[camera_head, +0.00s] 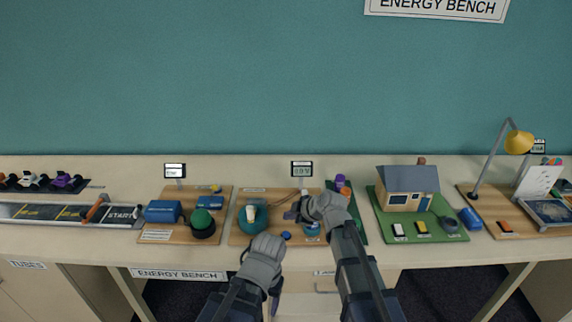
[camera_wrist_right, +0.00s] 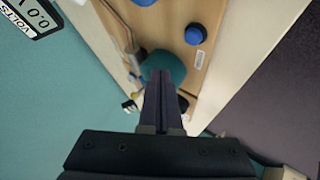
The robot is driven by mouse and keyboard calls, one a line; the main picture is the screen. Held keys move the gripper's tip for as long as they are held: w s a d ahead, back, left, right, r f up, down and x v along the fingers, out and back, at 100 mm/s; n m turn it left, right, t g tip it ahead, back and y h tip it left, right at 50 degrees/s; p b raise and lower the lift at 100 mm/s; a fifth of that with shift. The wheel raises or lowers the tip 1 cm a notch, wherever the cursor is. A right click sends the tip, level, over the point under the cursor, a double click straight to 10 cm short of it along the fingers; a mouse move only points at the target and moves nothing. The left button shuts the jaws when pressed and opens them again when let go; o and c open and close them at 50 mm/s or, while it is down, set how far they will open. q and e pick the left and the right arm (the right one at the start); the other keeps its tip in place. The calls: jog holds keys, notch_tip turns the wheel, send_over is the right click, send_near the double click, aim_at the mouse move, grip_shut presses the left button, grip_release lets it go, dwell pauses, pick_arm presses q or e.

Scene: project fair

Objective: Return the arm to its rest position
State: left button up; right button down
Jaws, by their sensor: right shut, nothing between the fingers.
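My right arm reaches forward over the middle wooden board (camera_head: 238,237) in the head view. Its gripper (camera_head: 293,214) points left, beside a round teal part (camera_head: 262,222) with a pale top. In the right wrist view the gripper's fingers (camera_wrist_right: 163,90) are together with nothing between them. The teal part (camera_wrist_right: 162,66) shows just beyond their tips; I cannot tell whether they touch. My left arm is folded low in front of the bench edge. Its gripper (camera_head: 275,297) hangs below the wrist, and its fingers are too unclear to judge.
A volt display (camera_head: 302,169) stands behind the board, also in the wrist view (camera_wrist_right: 32,14). A blue knob (camera_head: 286,235) lies near the board's front. Purple and orange parts stand on a green strip (camera_head: 358,224) close right of my right arm. A model house (camera_head: 408,188) stands farther right.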

jog(key=s+d+f+m+g+h, duration=0.1)
jog(key=s+m, duration=0.3)
jog(key=s, duration=0.4)
jog(key=s+d+f+m+g+h, duration=0.2)
jog(key=s+f+m+g+h, duration=0.1)
jog(key=s, duration=0.6)
jog(key=s+d+f+m+g+h, duration=0.2)
jog(key=s+m, duration=0.4)
jog(key=s, duration=0.3)
jog(key=shift+f+m+g+h, duration=0.3)
jog(key=shift+g+h, duration=0.3)
jog(key=shift+h, duration=0.2)
